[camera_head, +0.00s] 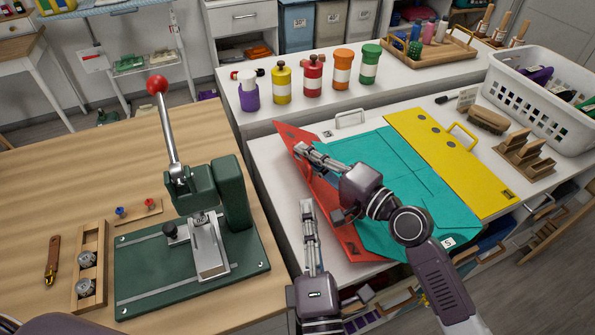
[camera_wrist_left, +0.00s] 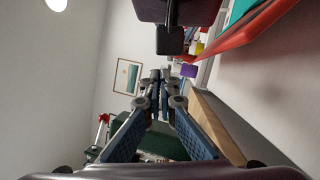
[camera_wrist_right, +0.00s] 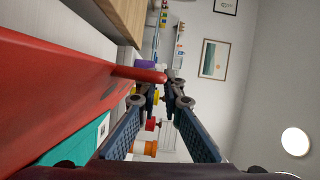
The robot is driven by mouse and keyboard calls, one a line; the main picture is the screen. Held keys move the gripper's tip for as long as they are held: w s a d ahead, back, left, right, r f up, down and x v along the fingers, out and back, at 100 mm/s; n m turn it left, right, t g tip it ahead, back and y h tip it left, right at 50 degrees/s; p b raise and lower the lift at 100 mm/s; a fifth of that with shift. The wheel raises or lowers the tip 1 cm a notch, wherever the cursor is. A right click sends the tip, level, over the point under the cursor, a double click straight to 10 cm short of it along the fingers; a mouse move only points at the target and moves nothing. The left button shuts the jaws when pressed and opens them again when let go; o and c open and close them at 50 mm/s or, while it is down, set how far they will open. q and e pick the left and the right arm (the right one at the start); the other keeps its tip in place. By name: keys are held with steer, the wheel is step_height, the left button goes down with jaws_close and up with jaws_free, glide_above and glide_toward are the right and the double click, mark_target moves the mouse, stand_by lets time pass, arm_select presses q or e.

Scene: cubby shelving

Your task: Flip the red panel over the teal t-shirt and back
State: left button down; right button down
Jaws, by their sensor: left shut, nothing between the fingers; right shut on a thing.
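The red panel (camera_head: 292,140) is at the left side of the folding board and looks tilted up along the left edge of the teal t-shirt (camera_head: 385,180). The t-shirt lies spread flat. My right gripper (camera_head: 303,152) reaches over the shirt and is shut on the red panel's handle; the red handle (camera_wrist_right: 140,75) shows between its fingers in the right wrist view. My left gripper (camera_head: 306,206) is shut and empty, left of the panel's near part, between it and the wooden table. The panel's edge (camera_wrist_left: 245,32) shows in the left wrist view.
A yellow panel (camera_head: 440,150) with a handle lies right of the shirt. A green press (camera_head: 215,245) with a red-knobbed lever stands on the wooden table at left. Several bottles (camera_head: 313,76) line the white counter behind. A white basket (camera_head: 540,100) stands at the right.

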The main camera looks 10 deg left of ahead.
steer(key=shift+f, duration=0.1)
arm_select(q)
steer(key=w+a+f+n+g, duration=0.1)
steer(key=w+a, duration=0.3)
steer(key=w, duration=0.6)
steer(key=shift+n+g, duration=0.4)
steer(key=shift+n, duration=0.2)
steer(key=shift+w, duration=0.15)
